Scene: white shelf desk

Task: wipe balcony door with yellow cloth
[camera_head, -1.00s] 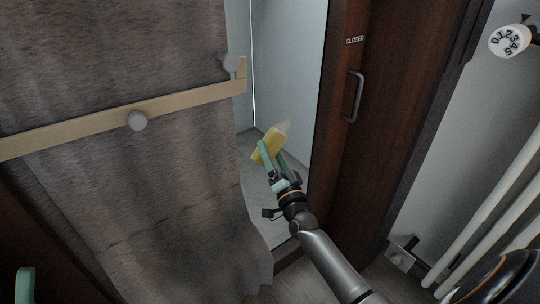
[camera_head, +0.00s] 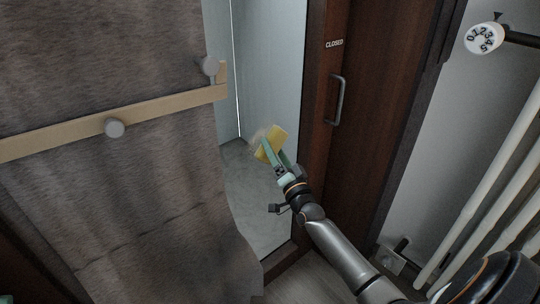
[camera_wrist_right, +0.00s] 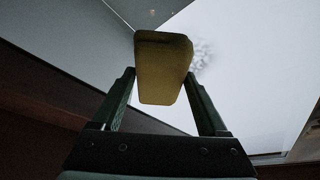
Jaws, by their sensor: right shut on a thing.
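The balcony door has a dark brown wooden frame (camera_head: 360,110) with a metal handle (camera_head: 336,100) and a pale glass pane (camera_head: 272,62). A faint brownish smudge (camera_head: 257,137) shows on the glass, just left of the yellow cloth (camera_head: 275,141). My right gripper (camera_head: 273,152) is shut on the cloth, which looks like a stiff yellow block, in front of the pane. In the wrist view the cloth (camera_wrist_right: 163,68) sits between both fingers, with a grey smudge (camera_wrist_right: 205,52) beside it. I cannot tell whether the cloth touches the glass.
A grey curtain (camera_head: 110,200) with a wooden rail (camera_head: 160,110) and round knobs covers the left side. White radiator pipes (camera_head: 480,200) and a numbered dial (camera_head: 484,39) are on the right. The frame edge stands close right of my right gripper.

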